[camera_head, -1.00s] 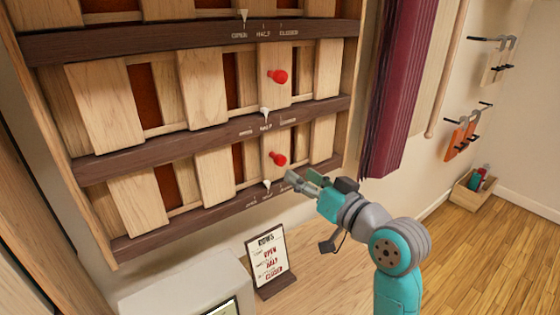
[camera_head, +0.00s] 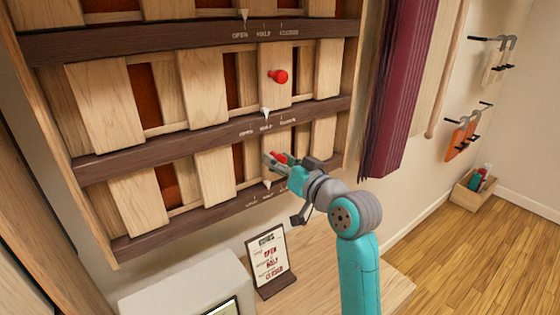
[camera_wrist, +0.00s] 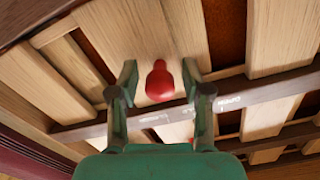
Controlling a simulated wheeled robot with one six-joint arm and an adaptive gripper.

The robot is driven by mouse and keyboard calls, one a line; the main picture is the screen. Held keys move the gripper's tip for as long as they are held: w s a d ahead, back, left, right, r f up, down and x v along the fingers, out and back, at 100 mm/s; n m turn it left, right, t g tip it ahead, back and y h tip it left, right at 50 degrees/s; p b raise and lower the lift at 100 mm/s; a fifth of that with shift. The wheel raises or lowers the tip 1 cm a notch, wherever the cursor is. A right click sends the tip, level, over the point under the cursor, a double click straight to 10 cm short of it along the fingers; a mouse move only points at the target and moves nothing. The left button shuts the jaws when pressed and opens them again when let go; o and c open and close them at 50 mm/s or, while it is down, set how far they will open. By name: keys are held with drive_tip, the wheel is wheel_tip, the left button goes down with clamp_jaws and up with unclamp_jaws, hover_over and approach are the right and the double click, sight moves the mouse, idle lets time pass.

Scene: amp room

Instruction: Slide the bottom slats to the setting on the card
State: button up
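The bottom row of pale wooden slats (camera_head: 138,203) has a red knob (camera_head: 279,157) on its right-hand slat. The same knob shows in the wrist view (camera_wrist: 160,82). Its white pointer (camera_head: 268,185) stands at about the middle mark of the lower rail (camera_head: 205,218); the rail's lettering is partly blurred. My gripper (camera_head: 274,160) is at this knob. In the wrist view its fingers (camera_wrist: 160,92) are open, one on each side of the knob, with visible gaps. The card (camera_head: 267,257) reads OPEN, HALF, CLOSED downward; its small row labels are not clearly legible.
The middle row's red knob (camera_head: 278,76) is just above; its pointer is near HALF. The top pointer (camera_head: 244,15) is at OPEN. A purple curtain (camera_head: 388,100) hangs at the right. A pale boxy device (camera_head: 185,285) stands below, left of the card.

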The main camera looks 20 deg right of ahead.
sight(287, 150)
clamp_jaws()
drive_tip(key=shift+d, duration=0.15)
drive_tip(key=d, duration=0.2)
drive_tip(key=w+d, duration=0.1)
drive_tip(key=d, duration=0.1)
drive_tip(key=shift+w, duration=0.15)
drive_tip(key=shift+o, duration=1.5)
unclamp_jaws()
drive_tip(key=shift+d, duration=0.1)
